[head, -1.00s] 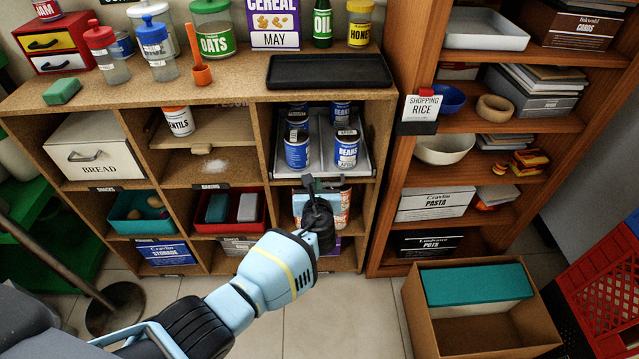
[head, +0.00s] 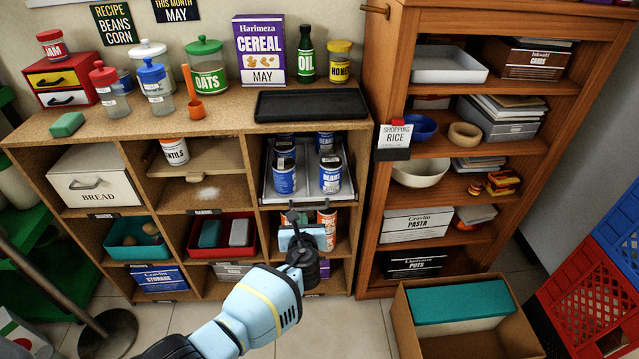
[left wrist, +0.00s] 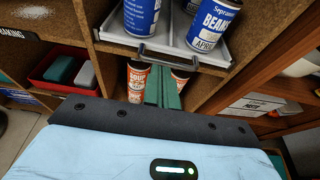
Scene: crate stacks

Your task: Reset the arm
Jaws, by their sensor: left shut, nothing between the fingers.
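My left gripper (head: 291,216) is in front of the right-hand column of the low shelf unit, just below the front of a grey pull-out tray (head: 264,186). In the left wrist view its two green fingers (left wrist: 162,88) are together, with nothing between them. They point at the compartment under the tray. The tray holds several blue bean cans (head: 330,174), and its handle (left wrist: 180,57) shows above the fingertips. Orange and white soup cans (left wrist: 137,80) stand in the compartment behind the fingers, partly hidden. My right gripper is not in view.
Jars, a cereal box (head: 259,49) and a black tray (head: 311,105) stand on the unit's top. A tall wooden bookcase (head: 371,222) adjoins it on the right. A cardboard box (head: 407,330) is on the floor, with red and blue crates (head: 590,285) further right. Some tiled floor is clear.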

